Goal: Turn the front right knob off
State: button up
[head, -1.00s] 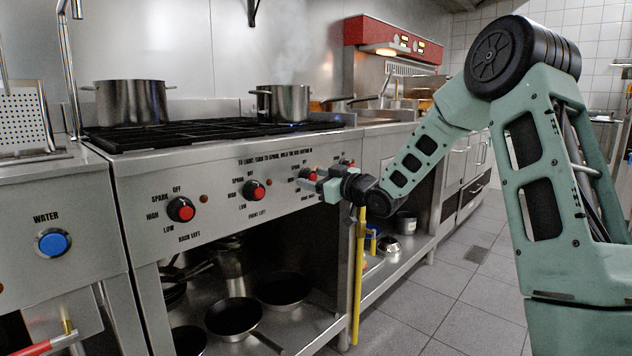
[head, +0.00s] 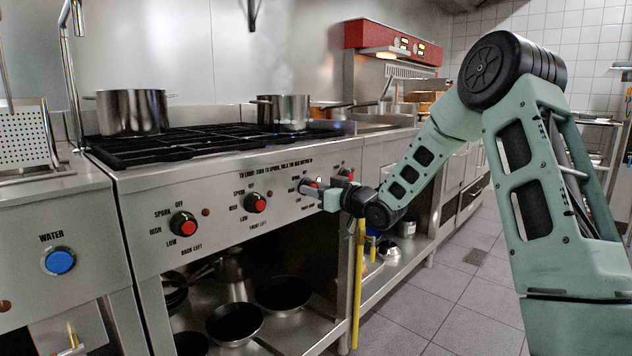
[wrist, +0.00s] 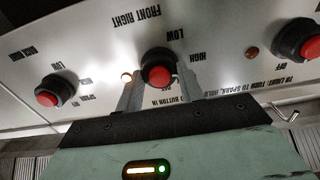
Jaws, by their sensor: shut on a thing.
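The front right knob (wrist: 158,70) is black with a red centre button and sits on the stove's steel front panel. In the wrist view, which shows the panel upside down, it is between my gripper's fingers (wrist: 160,88), under the words FRONT RIGHT. My gripper is shut on it. In the head view my gripper (head: 312,190) reaches the panel from the right and partly hides this knob. A small light (wrist: 127,76) beside the knob glows. The knob's exact turn is hard to read.
The back right knob (wrist: 57,92) and front left knob (wrist: 302,42) flank it; the back left knob (head: 183,223) is farther left. Pots (head: 283,110) stand on the black grates. A yellow pole (head: 359,285) hangs below my gripper. The tiled floor at right is clear.

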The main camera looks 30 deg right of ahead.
jog(key=m+p, duration=0.2)
jog(key=p, duration=0.1)
jog(key=m+p, duration=0.1)
jog(key=p, duration=0.1)
jog(key=shift+r+m, duration=0.25)
jog(key=shift+m, duration=0.15)
jog(key=m+p, duration=0.4)
jog(key=p, duration=0.1)
jog(key=shift+d+m, duration=0.1)
jog(key=shift+m, duration=0.2)
jog(key=shift+f+m+p, duration=0.2)
jog(key=shift+m+p, duration=1.4)
jog(key=shift+m, duration=0.2)
jog(key=shift+f+m+p, duration=0.15)
jog(key=shift+m+p, duration=1.4)
jog(key=shift+m, duration=0.25)
jog(key=o, duration=1)
jog(key=shift+s, duration=0.1)
jog(key=v, duration=1.7)
jog(key=shift+s+d+p, duration=0.15)
jog(key=shift+p, duration=0.25)
